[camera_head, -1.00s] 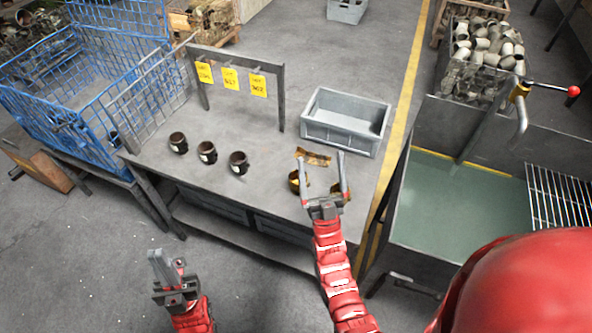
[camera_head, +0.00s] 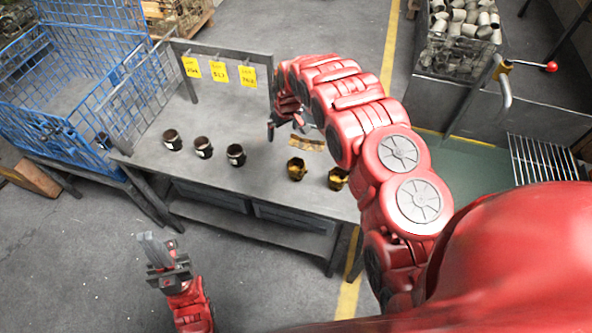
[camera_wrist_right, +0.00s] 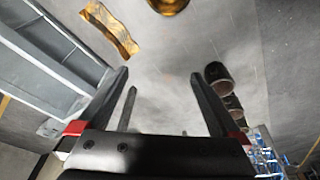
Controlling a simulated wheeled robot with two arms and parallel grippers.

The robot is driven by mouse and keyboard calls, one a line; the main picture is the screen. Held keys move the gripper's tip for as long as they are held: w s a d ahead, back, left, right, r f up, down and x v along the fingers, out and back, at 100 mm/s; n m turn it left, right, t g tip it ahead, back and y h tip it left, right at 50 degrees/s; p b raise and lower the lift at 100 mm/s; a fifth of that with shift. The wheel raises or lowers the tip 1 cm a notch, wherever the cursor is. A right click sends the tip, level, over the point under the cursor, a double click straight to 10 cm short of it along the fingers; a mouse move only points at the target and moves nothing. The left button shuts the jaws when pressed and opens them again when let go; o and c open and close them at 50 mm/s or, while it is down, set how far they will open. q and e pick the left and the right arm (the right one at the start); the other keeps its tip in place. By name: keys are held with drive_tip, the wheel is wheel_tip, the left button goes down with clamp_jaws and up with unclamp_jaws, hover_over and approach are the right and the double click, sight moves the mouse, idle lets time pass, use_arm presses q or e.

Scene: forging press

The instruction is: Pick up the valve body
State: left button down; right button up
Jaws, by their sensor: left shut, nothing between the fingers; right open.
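Three dark cup-shaped parts, left (camera_head: 172,140), middle (camera_head: 203,147) and right (camera_head: 236,154), stand in a row on the grey table (camera_head: 270,205). Two brass-coloured parts, one (camera_head: 296,169) and another (camera_head: 338,178), stand to their right. I cannot tell which is the valve body. My right gripper (camera_head: 285,124) is open and empty above the table, behind the brass parts. In the right wrist view its fingers (camera_wrist_right: 160,78) are apart, with a brass part (camera_wrist_right: 168,5) beyond and dark parts (camera_wrist_right: 219,77) to the right. My left gripper (camera_head: 155,242) is shut and empty, in front of the table.
A rack with yellow tags (camera_head: 218,72) stands at the table's back. A crumpled brass-coloured strip (camera_head: 306,145) lies near my right gripper. The grey bin (camera_wrist_right: 45,60) shows in the wrist view; my right arm hides it in the head view. A blue cage (camera_head: 60,130) is at left.

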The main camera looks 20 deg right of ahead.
drive_tip(key=s+d+r+g, duration=0.2)
drive_tip(key=s+r+g, duration=0.15)
drive_tip(key=s, duration=0.35)
drive_tip(key=b, duration=1.1)
approach(296, 169)
drive_tip(key=s, duration=0.1)
drive_tip(key=s+f, duration=0.1)
drive_tip(key=shift+s+a+f+t, duration=0.15)
drive_tip(key=shift+s+a+t, duration=0.1)
drive_tip(key=shift+a, duration=0.15)
drive_tip(key=shift+f+p, duration=0.5)
drive_tip(key=shift+p, duration=0.7)
drive_tip(key=shift+f, duration=0.4)
drive_tip(key=shift+w+f+p, duration=0.15)
drive_tip(key=shift+f+p, duration=0.45)
drive_tip(key=shift+p, duration=0.1)
drive_tip(key=shift+w+f+p, duration=0.2)
drive_tip(key=shift+f+p, duration=0.25)
drive_tip(key=shift+f, duration=1.4)
